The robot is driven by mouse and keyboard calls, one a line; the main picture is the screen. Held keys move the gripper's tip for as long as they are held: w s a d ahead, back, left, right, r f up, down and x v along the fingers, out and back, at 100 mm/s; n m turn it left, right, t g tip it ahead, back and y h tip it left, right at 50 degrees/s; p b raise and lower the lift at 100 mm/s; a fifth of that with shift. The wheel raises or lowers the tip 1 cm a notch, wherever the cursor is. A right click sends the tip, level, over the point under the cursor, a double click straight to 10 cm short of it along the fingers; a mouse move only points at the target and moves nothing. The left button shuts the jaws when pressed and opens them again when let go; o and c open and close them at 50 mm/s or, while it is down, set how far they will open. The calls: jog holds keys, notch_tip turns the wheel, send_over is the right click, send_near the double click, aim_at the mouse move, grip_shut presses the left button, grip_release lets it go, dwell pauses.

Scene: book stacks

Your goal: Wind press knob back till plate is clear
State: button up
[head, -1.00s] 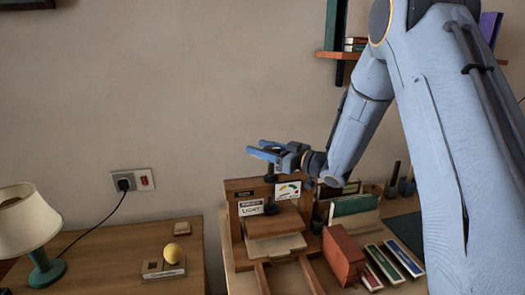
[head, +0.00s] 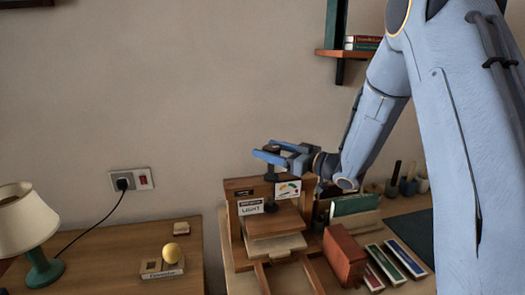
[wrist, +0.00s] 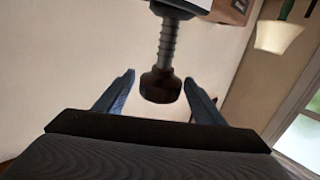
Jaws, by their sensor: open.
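My gripper (head: 265,152) is at the top of the press screw, open. In the wrist view, the dark round knob (wrist: 160,86) at the end of the threaded screw (wrist: 167,42) lies between my two fingers (wrist: 159,92), with a gap on each side. In the head view the fingers partly hide the knob.
A red-brown box (head: 343,257) and several coloured books (head: 397,257) lie right of the press. A lamp (head: 28,222) and a small block with a yellow ball (head: 170,254) stand on the left table. A wall shelf (head: 345,53) hangs above.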

aim_at(279, 152)
jog(key=shift+b+v, duration=0.45)
jog(key=shift+v, duration=1.75)
